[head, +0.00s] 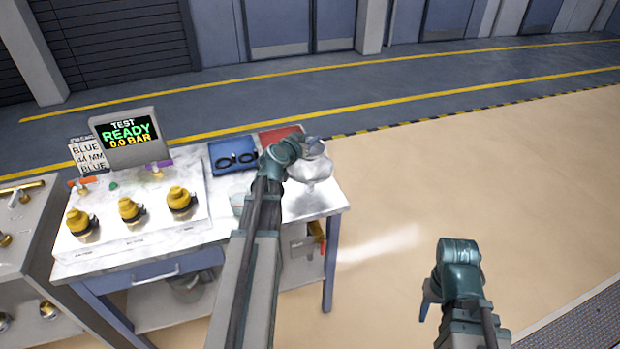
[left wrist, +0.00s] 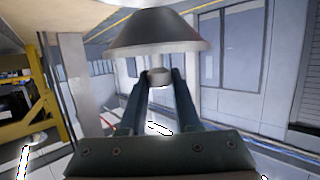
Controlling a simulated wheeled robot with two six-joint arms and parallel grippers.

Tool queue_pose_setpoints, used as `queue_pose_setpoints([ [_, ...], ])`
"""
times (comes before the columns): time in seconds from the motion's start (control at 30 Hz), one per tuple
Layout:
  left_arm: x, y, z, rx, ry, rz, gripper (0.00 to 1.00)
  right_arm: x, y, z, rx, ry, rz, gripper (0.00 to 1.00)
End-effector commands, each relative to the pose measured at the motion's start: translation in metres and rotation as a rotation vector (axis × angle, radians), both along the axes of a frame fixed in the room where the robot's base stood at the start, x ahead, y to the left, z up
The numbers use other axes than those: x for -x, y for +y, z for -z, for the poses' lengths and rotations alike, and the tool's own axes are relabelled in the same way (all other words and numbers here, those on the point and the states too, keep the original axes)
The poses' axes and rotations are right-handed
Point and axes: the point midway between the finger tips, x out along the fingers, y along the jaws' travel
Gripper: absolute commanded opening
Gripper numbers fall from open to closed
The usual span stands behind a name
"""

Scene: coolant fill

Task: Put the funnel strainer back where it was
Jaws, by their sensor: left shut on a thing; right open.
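The funnel strainer shows in the head view as a shiny silver, rounded piece (head: 312,169) at the right end of the workbench. In the left wrist view it is a grey cone (left wrist: 155,36) with a bright rim band and a short stem. My left gripper (head: 306,143) is shut on it; in the left wrist view the two fingers (left wrist: 159,80) close around the stem. Whether it touches the bench top is unclear. My right gripper (head: 429,300) is open and empty over the floor at the right.
The marble-topped workbench (head: 215,225) carries a test display (head: 128,135), several yellow-capped fittings, a blue tray (head: 233,153) with black rings and a red tray (head: 275,137). My left arm hides part of the bench. The floor on the right is clear.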

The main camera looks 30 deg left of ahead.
Motion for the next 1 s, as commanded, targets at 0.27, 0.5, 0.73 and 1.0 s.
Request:
queue_pose_setpoints([
  [0.27,0.000,0.000,0.041,-0.001,0.000,0.001,0.00,0.000,0.000,0.041,0.000,0.000,0.000,0.50],
  [0.5,0.000,-0.001,0.063,0.000,0.000,0.002,0.00,0.000,0.000,0.062,0.000,0.000,0.000,0.50],
  [0.73,0.000,-0.001,0.067,0.000,0.000,0.002,0.00,0.000,0.000,0.067,0.000,0.000,0.000,0.50],
  [1.0,0.000,-0.001,0.099,0.000,0.000,0.002,0.00,0.000,0.000,0.099,0.000,0.000,0.000,0.50],
])
